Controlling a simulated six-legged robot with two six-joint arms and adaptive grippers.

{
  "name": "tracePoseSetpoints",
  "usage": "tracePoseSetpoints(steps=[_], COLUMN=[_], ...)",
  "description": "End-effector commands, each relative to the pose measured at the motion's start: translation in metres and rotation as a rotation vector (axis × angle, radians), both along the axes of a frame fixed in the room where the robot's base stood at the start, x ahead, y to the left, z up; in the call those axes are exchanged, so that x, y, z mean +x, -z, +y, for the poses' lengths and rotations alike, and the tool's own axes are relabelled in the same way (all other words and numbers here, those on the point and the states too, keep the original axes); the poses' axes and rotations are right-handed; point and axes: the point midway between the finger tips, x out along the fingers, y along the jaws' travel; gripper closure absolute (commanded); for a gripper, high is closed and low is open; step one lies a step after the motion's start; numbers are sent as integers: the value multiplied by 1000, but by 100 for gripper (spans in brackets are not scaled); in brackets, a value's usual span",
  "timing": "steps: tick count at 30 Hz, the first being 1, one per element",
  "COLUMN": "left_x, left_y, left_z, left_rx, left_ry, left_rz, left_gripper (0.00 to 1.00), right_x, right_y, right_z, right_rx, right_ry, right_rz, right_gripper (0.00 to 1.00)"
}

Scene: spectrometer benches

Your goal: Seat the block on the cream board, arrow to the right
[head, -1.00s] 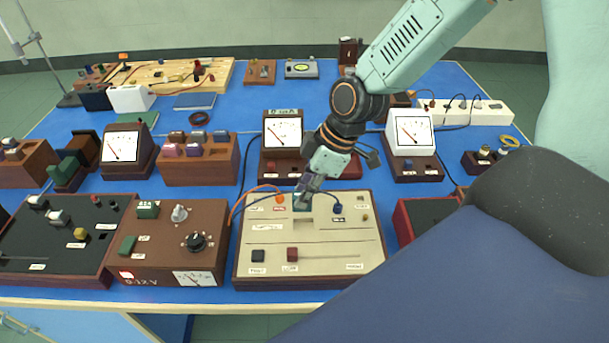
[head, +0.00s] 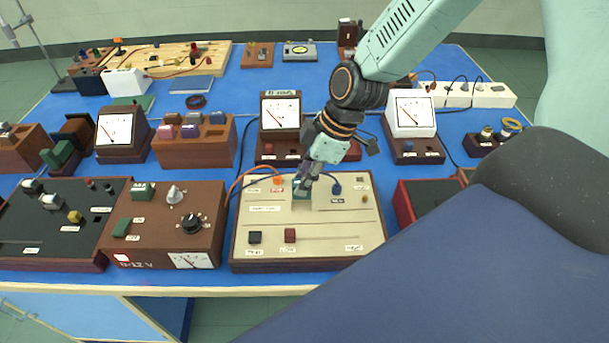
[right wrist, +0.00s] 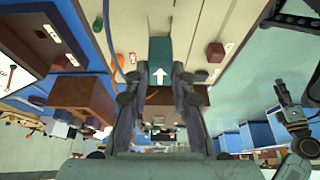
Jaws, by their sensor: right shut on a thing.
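My right gripper (head: 304,184) is shut on the teal block (head: 301,194) over the upper middle of the cream board (head: 264,222). In the right wrist view the block (right wrist: 160,50) shows between the two fingers (right wrist: 158,88), with a white arrow on its face pointing to the top of that picture. The block covers the area of the board's recess, and I cannot tell whether it touches the board or is still just above it. My left gripper does not show in the head view.
An orange plug (head: 277,180) and a blue plug (head: 336,188) with leads flank the block closely. A black knob (head: 254,237) and a red knob (head: 290,235) sit along the board's front. A brown power unit (head: 176,222) stands left of the board, a red-sided box (head: 412,212) right.

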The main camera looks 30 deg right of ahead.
Motion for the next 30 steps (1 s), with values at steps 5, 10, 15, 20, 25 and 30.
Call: tracePoseSetpoints(steps=[5, 10, 15, 20, 25, 30], left_x=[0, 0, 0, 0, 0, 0], left_y=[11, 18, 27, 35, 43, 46], left_z=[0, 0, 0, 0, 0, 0], left_rx=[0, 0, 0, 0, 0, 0], left_ry=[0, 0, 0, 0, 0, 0], left_rz=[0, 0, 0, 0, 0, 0], left_gripper=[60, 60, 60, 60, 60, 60], right_x=[0, 0, 0, 0, 0, 0], right_y=[11, 20, 29, 37, 44, 47], right_z=[0, 0, 0, 0, 0, 0], right_rx=[0, 0, 0, 0, 1, 1], right_ry=[1, 2, 1, 1, 1, 1], right_rz=[0, 0, 0, 0, 0, 0], right_gripper=[100, 100, 100, 100, 100, 100])
